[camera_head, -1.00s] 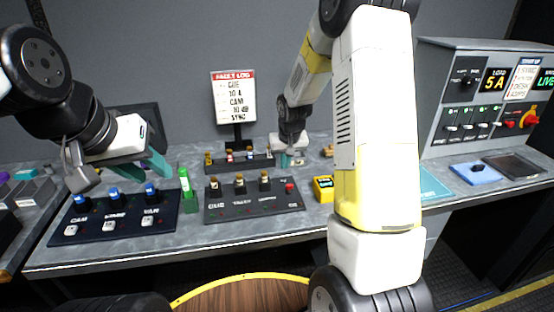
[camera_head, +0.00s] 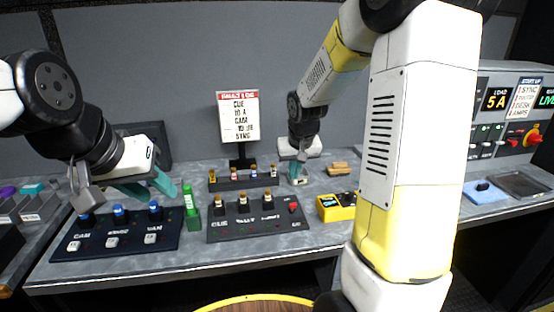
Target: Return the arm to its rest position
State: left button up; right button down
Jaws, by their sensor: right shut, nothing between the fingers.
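My right arm reaches up and over across the middle right of the head view. Its gripper (camera_head: 297,178) is shut and empty, pointing down over the desk just right of the rear fuse strip (camera_head: 243,180). My left gripper (camera_head: 150,188) hangs above the blue-knobbed panel (camera_head: 117,239) at the left. Its teal fingers look spread apart, with nothing seen between them. My right forearm hides part of the rack at the right.
A green marker-like object (camera_head: 190,200) stands beside the knob panel (camera_head: 258,218). A yellow box (camera_head: 337,208), wooden pieces (camera_head: 340,168) and a blue pad (camera_head: 484,192) lie on the desk. The sign (camera_head: 239,118) stands behind. A round wooden top (camera_head: 258,304) is at the bottom edge.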

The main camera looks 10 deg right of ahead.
jog(key=s+a+r+t+y, duration=0.1)
jog(key=s+r, duration=0.6)
jog(key=s, duration=0.5)
jog(key=s+a+r+t+y, duration=0.1)
jog(key=s+r, duration=0.6)
jog(key=s, duration=0.5)
jog(key=shift+a, duration=0.25)
